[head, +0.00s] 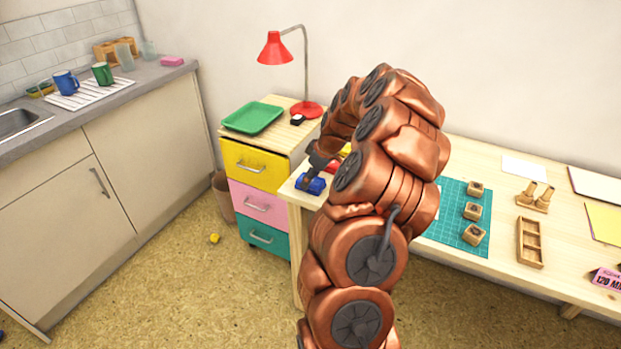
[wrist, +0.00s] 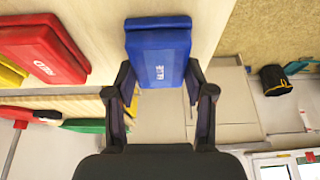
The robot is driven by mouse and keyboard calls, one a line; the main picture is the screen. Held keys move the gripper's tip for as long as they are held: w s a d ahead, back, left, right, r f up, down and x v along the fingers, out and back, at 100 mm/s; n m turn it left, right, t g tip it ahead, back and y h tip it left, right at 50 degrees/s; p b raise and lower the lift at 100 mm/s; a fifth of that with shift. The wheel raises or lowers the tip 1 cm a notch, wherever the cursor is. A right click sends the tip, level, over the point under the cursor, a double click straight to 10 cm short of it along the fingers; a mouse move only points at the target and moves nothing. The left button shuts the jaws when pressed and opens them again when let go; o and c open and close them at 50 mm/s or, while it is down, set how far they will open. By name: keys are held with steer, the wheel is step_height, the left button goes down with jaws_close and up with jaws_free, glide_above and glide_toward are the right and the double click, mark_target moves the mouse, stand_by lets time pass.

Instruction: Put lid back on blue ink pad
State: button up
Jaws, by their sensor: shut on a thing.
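The blue ink pad (head: 310,185) sits at the left front corner of the wooden desk. In the wrist view, its blue lid (wrist: 158,62) with a pale printed label shows between the fingers, against a second blue block edge (wrist: 156,23) just beyond it. The two blue parts touch or nearly touch; whether the lid is fully seated cannot be told. My gripper (wrist: 160,84) is shut on the blue lid, one finger on each side. In the head view my gripper (head: 315,172) is right above the blue pad, partly covering it.
A red ink pad (wrist: 42,52) lies beside the blue one, with a yellow pad (wrist: 10,75) past it. The drawer unit (head: 256,166) with a green tray (head: 252,117) and red lamp (head: 275,50) stands left. The desk's edge is close.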

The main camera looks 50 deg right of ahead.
steer(key=o, duration=0.9)
steer(key=shift+o, duration=0.5)
steer(key=shift+o, duration=1.2)
steer(key=shift+r, duration=0.1)
steer(key=shift+r, duration=3.4)
